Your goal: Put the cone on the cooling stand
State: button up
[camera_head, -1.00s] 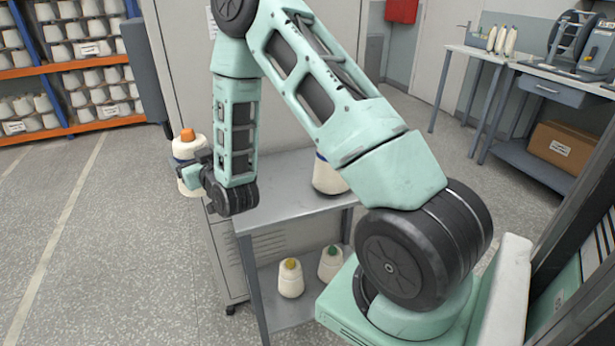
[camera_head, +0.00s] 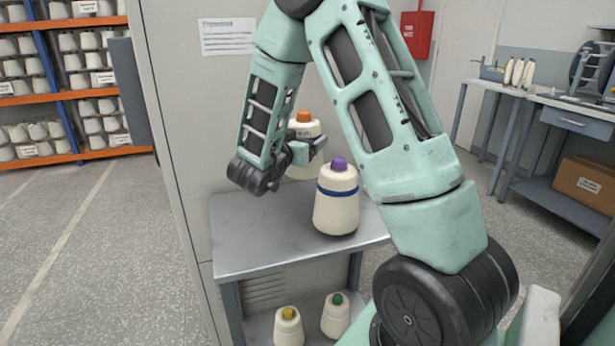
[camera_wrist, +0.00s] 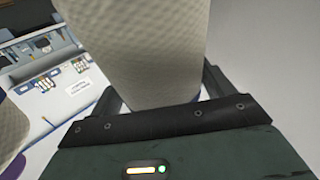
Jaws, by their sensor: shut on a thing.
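The cone in hand (camera_head: 302,172) is cream with an orange tip. My gripper (camera_head: 311,148) is shut on its side and holds it upright; in the wrist view the cone (camera_wrist: 140,45) fills the space between the fingers. It is over the back of a grey metal stand (camera_head: 245,245), behind a second cone (camera_head: 336,212) with a purple tip and a blue band. That second cone stands upright on the stand's top. The held cone's base is partly hidden, so I cannot tell whether it touches the top.
A yellow-tipped cone (camera_head: 287,330) and a green-tipped cone (camera_head: 335,316) stand on the lower shelf. A grey cabinet (camera_head: 190,130) rises behind the stand. The top's left front is clear. A rack of cones (camera_head: 70,158) is far left, a workbench (camera_head: 560,118) far right.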

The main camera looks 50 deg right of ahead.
jog(key=shift+f, duration=2.95)
jog(key=shift+f+b, duration=0.1)
jog(key=shift+b, duration=0.2)
jog(key=shift+f, duration=0.1)
jog(key=o, duration=1.2)
jog(key=shift+c, duration=0.2)
jog(key=b+v, duration=0.1)
jog(key=v, duration=1.1)
